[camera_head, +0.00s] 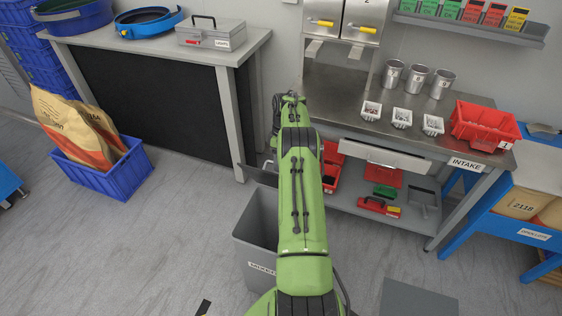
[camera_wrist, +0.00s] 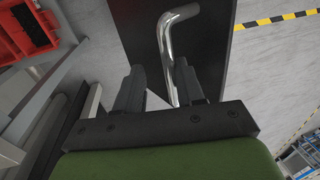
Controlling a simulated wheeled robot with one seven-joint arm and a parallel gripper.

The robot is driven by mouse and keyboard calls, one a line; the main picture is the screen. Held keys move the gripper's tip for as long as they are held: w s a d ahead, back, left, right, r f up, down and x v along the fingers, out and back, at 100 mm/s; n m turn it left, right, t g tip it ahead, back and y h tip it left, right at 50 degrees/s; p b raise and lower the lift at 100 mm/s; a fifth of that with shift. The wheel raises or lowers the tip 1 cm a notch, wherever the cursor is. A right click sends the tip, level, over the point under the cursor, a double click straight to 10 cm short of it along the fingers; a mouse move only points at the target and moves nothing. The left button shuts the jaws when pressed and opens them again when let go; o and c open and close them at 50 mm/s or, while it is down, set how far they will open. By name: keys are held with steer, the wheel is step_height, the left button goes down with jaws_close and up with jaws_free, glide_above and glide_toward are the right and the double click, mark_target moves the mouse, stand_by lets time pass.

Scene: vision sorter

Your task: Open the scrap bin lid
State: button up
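The scrap bin (camera_head: 256,225) is a tall grey bin on the floor, partly hidden behind my green arm, with a white label that is partly covered. A dark flat panel, seemingly its lid (camera_head: 262,174), shows at its far edge and looks raised. In the wrist view the dark lid (camera_wrist: 138,30) fills the upper middle and carries a bent chrome handle (camera_wrist: 167,45). My gripper (camera_wrist: 160,82) has its two dark fingers apart, with the handle's lower end between them, closer to the right finger. I see no clear contact. The head view hides my gripper behind the arm.
A steel workbench (camera_head: 335,92) with cups, small trays and a red bin (camera_head: 485,125) stands right of my arm. Red containers lie on its lower shelf.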

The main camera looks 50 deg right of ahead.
step_height(320, 180, up, 7)
steer(key=d+p, duration=0.1)
steer(key=p, duration=0.1)
steer(key=shift+w, duration=0.2)
steer(key=shift+d, duration=0.1)
